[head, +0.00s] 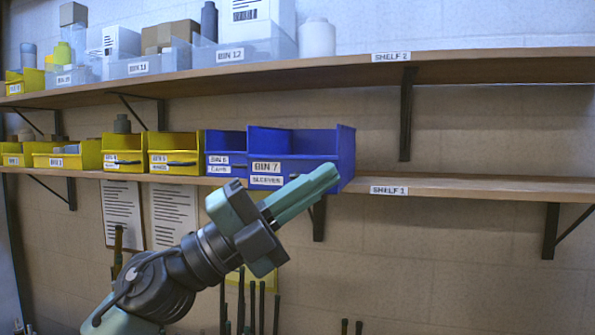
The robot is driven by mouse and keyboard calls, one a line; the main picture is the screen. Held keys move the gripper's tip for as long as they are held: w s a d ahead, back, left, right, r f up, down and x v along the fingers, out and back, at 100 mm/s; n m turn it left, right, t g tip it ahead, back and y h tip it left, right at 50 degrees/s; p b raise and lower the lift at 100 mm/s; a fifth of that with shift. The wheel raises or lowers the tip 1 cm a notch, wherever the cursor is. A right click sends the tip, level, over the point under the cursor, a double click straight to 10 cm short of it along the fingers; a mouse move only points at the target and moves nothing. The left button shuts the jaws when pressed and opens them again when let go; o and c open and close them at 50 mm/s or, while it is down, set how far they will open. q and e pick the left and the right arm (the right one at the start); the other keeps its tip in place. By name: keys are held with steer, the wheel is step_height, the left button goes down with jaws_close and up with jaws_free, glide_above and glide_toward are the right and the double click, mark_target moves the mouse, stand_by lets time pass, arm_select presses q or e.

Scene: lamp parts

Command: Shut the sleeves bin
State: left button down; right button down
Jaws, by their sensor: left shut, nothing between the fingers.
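The sleeves bin (318,148) is the large blue one labelled BIN 7 SLEEVES, at the right end of the bin row on the lower shelf. It sticks out past the shelf's front edge, further than the bins beside it. Its upper part is open and I cannot see inside to the bottom. My left gripper (330,174) is shut and empty. Its fingers point up and right, across the lower right of the bin's front in the picture. I cannot tell whether they touch it. They hide part of the front. My right gripper is not in view.
Blue BIN 6 (226,142) stands just left of it, then yellow bins (173,143) further left. The lower shelf (460,187) is bare to the right. The upper shelf (480,67) holds clear bins at left. Brackets (552,228) support the shelves.

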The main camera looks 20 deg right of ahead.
mark_target(301, 171)
arm_select(q)
steer(key=s+d+m+g+y, duration=0.1)
steer(key=s+d+m+y, duration=0.4)
steer(key=s+m+y, duration=0.35)
steer(key=w+a+r+n+t+y, duration=0.1)
steer(key=a+r+n+t+y, duration=0.1)
steer(key=a+r+t+y, duration=0.3)
steer(key=w+a+r+n+t+y, duration=0.1)
steer(key=a+r+n+t+y, duration=0.1)
steer(key=a+t+y, duration=0.4)
steer(key=shift+g+h, duration=0.35)
steer(key=shift+g, duration=0.15)
steer(key=w+d+f+p, duration=0.1)
steer(key=w+f+p, duration=0.1)
steer(key=w, duration=0.1)
steer(key=w+d+f+p, duration=0.1)
steer(key=w+d+f, duration=0.1)
steer(key=w, duration=0.1)
steer(key=w+d+f+p, duration=0.1)
steer(key=w+d+p, duration=0.1)
steer(key=w, duration=0.2)
steer(key=shift+w+f+p, duration=0.1)
steer(key=shift+f+p, duration=0.25)
steer(key=shift+f, duration=0.05)
